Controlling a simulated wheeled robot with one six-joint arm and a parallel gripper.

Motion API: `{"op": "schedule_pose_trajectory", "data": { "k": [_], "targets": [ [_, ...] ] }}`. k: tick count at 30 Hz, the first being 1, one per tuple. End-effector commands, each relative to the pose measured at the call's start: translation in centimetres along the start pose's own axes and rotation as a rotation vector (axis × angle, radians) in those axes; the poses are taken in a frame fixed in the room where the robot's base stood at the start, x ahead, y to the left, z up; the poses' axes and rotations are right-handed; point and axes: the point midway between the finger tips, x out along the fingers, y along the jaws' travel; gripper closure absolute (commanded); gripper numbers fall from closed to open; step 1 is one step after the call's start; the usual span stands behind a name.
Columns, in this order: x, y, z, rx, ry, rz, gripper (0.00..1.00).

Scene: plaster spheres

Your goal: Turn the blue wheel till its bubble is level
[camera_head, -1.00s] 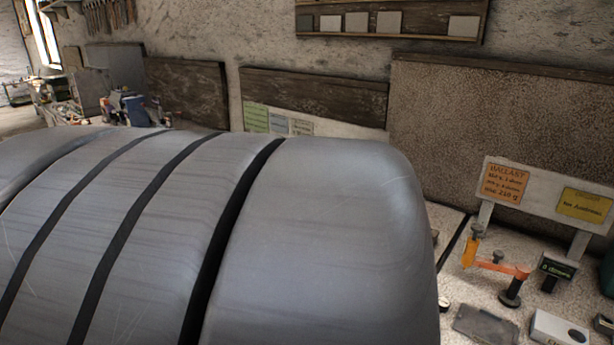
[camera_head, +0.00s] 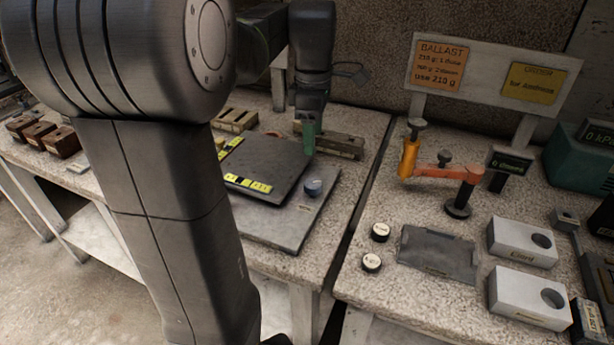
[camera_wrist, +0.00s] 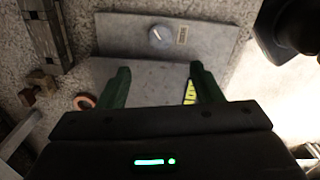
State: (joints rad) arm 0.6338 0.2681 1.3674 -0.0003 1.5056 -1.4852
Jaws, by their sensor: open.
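The blue wheel (camera_head: 313,188) is a small round knob on the right part of a flat grey plate (camera_head: 283,232) on the left table. In the wrist view the wheel (camera_wrist: 160,36) shows pale blue-grey, with a small label beside it. I cannot make out a bubble in either view. My gripper (camera_head: 308,138) hangs above the far side of the plate, behind the wheel in the head view. In the wrist view my gripper (camera_wrist: 159,68) has its two green fingers apart with nothing between them, and the wheel lies beyond the fingertips.
A dark slab (camera_head: 262,170) with yellow labels lies on the plate. A long block (camera_head: 335,145) stands behind. Wooden blocks (camera_head: 55,138) sit at far left. Across a gap, the right table holds an orange clamp arm (camera_head: 435,170), white blocks (camera_head: 522,243) and a ballast sign (camera_head: 440,68).

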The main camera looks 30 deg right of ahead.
Motion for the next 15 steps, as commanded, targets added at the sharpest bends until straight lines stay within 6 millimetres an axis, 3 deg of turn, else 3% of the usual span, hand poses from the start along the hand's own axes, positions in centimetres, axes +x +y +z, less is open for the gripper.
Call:
{"op": "schedule_pose_trajectory", "data": {
  "k": [9,15],
  "targets": [
    [6.9,-0.1,-0.1,0.001,0.000,-0.005,0.41],
    [10.4,-0.1,-0.1,0.001,0.000,-0.003,0.41]
  ]
}}
